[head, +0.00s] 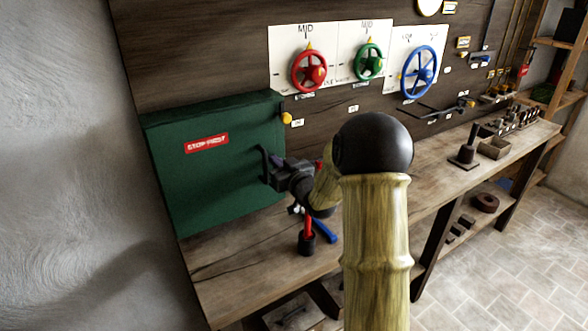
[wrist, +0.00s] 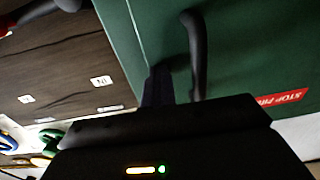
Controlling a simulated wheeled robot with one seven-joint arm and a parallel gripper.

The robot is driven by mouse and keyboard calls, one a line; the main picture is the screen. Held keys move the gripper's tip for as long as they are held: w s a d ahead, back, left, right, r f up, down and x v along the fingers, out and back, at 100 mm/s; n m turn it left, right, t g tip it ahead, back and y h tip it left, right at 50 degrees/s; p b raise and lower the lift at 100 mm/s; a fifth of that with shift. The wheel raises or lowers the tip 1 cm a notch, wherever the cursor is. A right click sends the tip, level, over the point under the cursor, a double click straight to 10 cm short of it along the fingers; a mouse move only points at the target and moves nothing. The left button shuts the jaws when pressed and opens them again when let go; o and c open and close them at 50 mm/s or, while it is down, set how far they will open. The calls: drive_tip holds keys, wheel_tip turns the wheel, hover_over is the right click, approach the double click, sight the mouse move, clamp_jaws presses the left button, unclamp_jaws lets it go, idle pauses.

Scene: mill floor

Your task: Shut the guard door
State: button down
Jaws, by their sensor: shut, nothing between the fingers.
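The green guard door (head: 215,170) has a red "STOP FIRST" label and fronts a green box at the left end of the bench. Its black bar handle (head: 264,163) is near the right edge. In the wrist view the door (wrist: 245,50) fills the upper right and the handle (wrist: 196,50) stands out from it. I cannot tell whether a gap remains at the door's edge. My gripper (head: 272,172) is shut and empty, with its tips close beside the handle. In the wrist view the fingers (wrist: 158,88) lie just left of the handle; contact is unclear.
A yellow knob (head: 287,118) sits on the wall panel right of the box. A dark cup (head: 307,243) with a red-handled tool and a blue item (head: 325,231) stand on the bench (head: 230,280) below my gripper. Red, green and blue handwheels are mounted above.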

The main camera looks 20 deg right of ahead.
sight(269, 123)
drive_tip(key=shift+w+a+r, duration=0.15)
drive_tip(key=shift+r, duration=0.9)
wheel_tip(269, 123, up, 9)
drive_tip(key=shift+f, duration=0.15)
drive_tip(key=shift+s+f+p, duration=0.15)
drive_tip(key=shift+s+p, duration=0.05)
drive_tip(key=shift+p, duration=0.15)
drive_tip(key=shift+s+f+g, duration=0.2)
drive_tip(key=shift+f+g, duration=0.05)
drive_tip(key=shift+g, duration=0.05)
drive_tip(key=s+a+f+g+h+p, duration=0.1)
drive_tip(key=s+a+f+g+p, duration=0.1)
drive_tip(key=s, duration=0.8)
drive_tip(key=s+a+f+m+g+h+p, duration=0.1)
drive_tip(key=s+a+f+g+p, duration=0.1)
drive_tip(key=s+f+g+p, duration=0.2)
drive_tip(key=s+a+f+m+g+h+p, duration=0.1)
drive_tip(key=s+a+f+g+p, duration=0.2)
drive_tip(key=s+g, duration=0.5)
drive_tip(key=s+f+p, duration=0.1)
drive_tip(key=s, duration=0.9)
drive_tip(key=shift+s+h, duration=0.2)
drive_tip(key=shift+h, duration=0.2)
